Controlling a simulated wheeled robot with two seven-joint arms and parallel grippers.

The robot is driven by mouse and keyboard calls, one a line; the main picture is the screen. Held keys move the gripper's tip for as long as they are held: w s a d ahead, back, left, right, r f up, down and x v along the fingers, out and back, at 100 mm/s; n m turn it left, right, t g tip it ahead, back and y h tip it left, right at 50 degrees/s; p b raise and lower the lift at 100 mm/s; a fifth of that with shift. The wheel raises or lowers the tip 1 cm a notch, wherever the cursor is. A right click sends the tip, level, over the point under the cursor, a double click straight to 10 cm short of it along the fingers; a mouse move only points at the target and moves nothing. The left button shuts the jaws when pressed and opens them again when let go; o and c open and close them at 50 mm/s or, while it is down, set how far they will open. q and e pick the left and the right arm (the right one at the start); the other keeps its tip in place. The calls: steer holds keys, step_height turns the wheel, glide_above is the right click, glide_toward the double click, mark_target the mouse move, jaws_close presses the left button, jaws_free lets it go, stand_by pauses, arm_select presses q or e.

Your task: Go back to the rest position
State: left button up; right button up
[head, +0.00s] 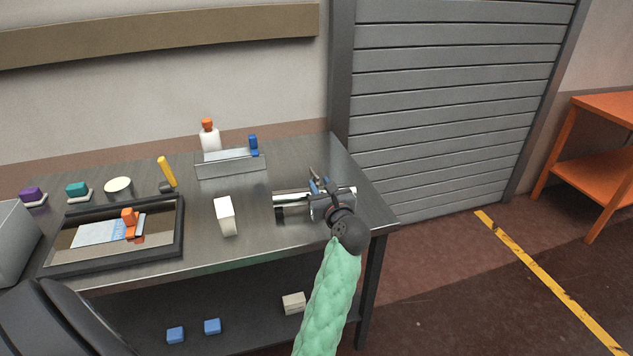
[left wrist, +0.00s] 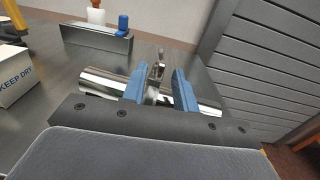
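My left gripper (head: 318,186) is over the right end of the metal workbench (head: 262,249), at the end of my green-sleeved arm. Its blue fingers (left wrist: 160,88) stand apart in the left wrist view. A shiny metal cylinder (head: 292,203) lies across the bench at the gripper; it also shows in the left wrist view (left wrist: 102,84). A small upright metal lever (left wrist: 155,72) shows between the fingers, with a visible gap to the right finger. I cannot tell whether the fingers touch the cylinder. My right gripper is out of view.
A white box (head: 225,216) stands left of the gripper. Behind are a metal holder (head: 231,166) and a white bottle (head: 210,139) with an orange cap. A black-framed tray (head: 116,261) lies left. A grey shutter (head: 450,100) rises behind right; the floor right of the bench is clear.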

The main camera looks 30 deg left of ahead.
arm_select(q)
steer(key=shift+s+d, duration=0.3)
steer(key=shift+d, duration=0.05)
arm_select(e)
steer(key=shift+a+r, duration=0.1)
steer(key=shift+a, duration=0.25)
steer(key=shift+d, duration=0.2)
